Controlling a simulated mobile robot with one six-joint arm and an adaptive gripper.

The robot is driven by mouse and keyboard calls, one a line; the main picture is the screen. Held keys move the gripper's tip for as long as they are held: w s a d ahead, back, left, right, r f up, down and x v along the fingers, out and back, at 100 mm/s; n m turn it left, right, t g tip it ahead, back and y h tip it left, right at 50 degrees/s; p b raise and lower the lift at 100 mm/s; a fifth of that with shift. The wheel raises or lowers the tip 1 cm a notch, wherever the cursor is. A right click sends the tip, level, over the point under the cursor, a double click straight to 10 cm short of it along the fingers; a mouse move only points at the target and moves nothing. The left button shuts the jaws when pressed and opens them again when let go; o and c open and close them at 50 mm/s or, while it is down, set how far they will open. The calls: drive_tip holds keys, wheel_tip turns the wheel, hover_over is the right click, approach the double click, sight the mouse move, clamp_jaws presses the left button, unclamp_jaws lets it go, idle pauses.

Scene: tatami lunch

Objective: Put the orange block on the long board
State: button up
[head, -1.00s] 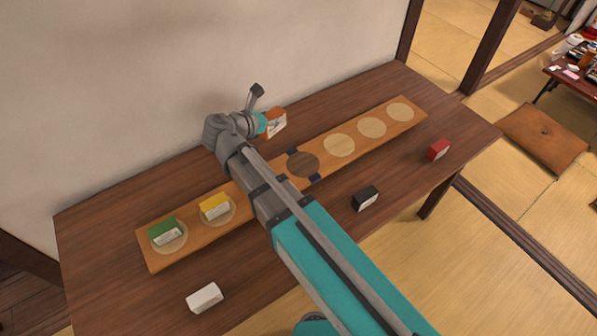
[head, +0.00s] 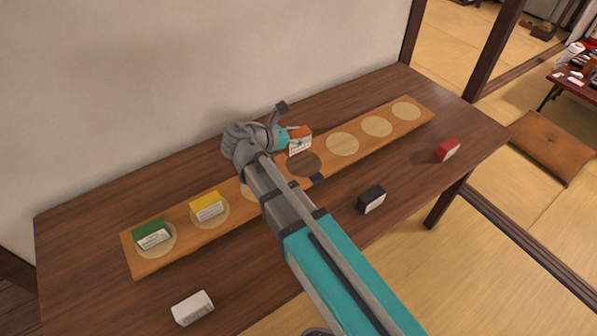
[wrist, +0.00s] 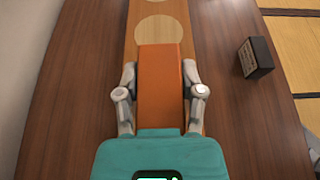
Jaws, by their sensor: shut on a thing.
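The orange block (head: 299,142) is held in my gripper (head: 290,139), above the long board (head: 325,165) or its back edge; its height is hard to tell. In the wrist view the orange block (wrist: 160,85) lies between the two fingers of my gripper (wrist: 160,92), with the long board (wrist: 158,8) behind it. The board has a row of round pale spots and one dark round spot (head: 303,165), close to the held block. A green block (head: 152,235) and a yellow block (head: 207,206) sit on spots at the board's left end. My arm hides part of the middle.
The board lies on a brown table (head: 80,245) by a wall. A black block (head: 371,200), a red block (head: 448,150) and a white block (head: 192,308) stand on the table in front of the board. Three pale spots at the board's right end are empty.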

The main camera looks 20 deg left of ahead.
drive_tip(key=w+a+f+b, duration=0.2)
drive_tip(key=w+f+b, duration=0.1)
drive_tip(key=w+a+f+b, duration=0.3)
drive_tip(key=w, duration=0.1)
drive_tip(key=w+a+f+b, duration=0.3)
drive_tip(key=shift+w, duration=0.25)
idle(0.3)
idle(0.4)
drive_tip(key=shift+w+a+f+b, duration=0.15)
drive_tip(key=shift+w+f+b, duration=0.05)
drive_tip(key=shift+f+b, duration=0.25)
drive_tip(key=shift+w+a+f+b, duration=0.1)
drive_tip(key=shift+w+f+b, duration=0.05)
drive_tip(key=shift+f+b, duration=1.4)
drive_tip(key=shift+b, duration=0.05)
drive_tip(key=shift+f, duration=0.1)
drive_tip(key=o, duration=1.2)
drive_tip(key=shift+c, duration=0.2)
